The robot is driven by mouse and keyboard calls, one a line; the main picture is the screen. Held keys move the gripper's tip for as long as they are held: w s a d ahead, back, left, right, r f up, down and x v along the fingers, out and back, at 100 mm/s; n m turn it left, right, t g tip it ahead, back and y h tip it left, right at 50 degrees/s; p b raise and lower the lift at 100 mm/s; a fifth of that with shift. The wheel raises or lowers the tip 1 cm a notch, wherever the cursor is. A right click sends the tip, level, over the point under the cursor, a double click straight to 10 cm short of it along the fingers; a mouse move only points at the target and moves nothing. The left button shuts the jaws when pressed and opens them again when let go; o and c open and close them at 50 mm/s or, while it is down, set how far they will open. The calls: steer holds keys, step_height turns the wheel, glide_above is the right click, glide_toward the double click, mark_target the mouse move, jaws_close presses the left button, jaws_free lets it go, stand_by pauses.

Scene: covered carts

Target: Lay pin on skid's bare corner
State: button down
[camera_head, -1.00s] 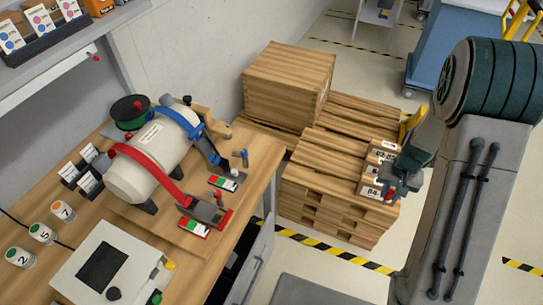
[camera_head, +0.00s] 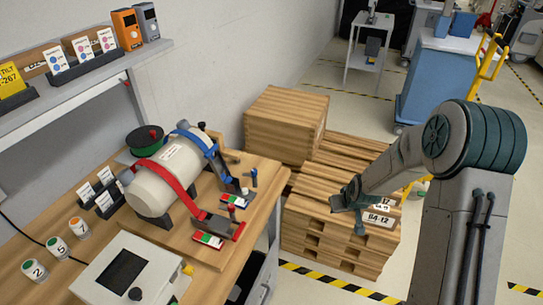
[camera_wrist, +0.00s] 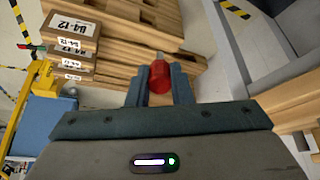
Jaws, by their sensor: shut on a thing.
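The skid (camera_head: 312,207) is a stack of slatted wooden pallets on the floor right of the bench. Small cartons labelled B4-12 (camera_head: 380,219) stand along its right side, and its near left corner is bare. My gripper (camera_head: 342,201) is above the near part of the skid, left of the cartons. In the wrist view my gripper (camera_wrist: 158,82) is shut on a red pin (camera_wrist: 158,77), with wooden slats (camera_wrist: 135,30) beyond it. The cartons (camera_wrist: 72,45) show at the left there. The pin is hidden in the head view.
A large wooden crate (camera_head: 285,125) stands at the skid's back left. The wooden bench (camera_head: 262,180) is to the left, with a strapped white cylinder (camera_head: 165,175) and a control box (camera_head: 118,270). A blue cabinet (camera_head: 435,85) stands behind. Striped tape (camera_head: 335,283) marks the floor in front.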

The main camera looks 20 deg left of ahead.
steer(key=w+a+r+n+t+y+b, duration=0.1)
steer(key=w+a+r+n+t+y, duration=0.15)
steer(key=a, duration=0.45)
steer(key=w+a+r+n+t+y+b, duration=0.1)
steer(key=w+a+r+y, duration=0.15)
steer(key=a, duration=0.45)
step_height(320, 180, up, 7)
steer(key=n+y+b, duration=0.3)
steer(key=y, duration=0.2)
glide_above(273, 174)
steer(key=shift+w+d+r+m, duration=0.1)
steer(key=shift+w+d+m, duration=0.05)
steer(key=shift+d+m, duration=0.1)
steer(key=shift+a, duration=0.4)
steer(key=shift+f+b, duration=1.2)
steer(key=shift+f, duration=2.1)
steer(key=shift+f+b, duration=0.45)
steer(key=shift+b, duration=0.05)
steer(key=c, duration=1.2)
jaws_free()
steer(key=shift+d, duration=0.1)
steer(key=b+v, duration=0.1)
steer(key=v, duration=1.2)
steer(key=shift+s+d, duration=0.3)
steer(key=shift+s, duration=0.05)
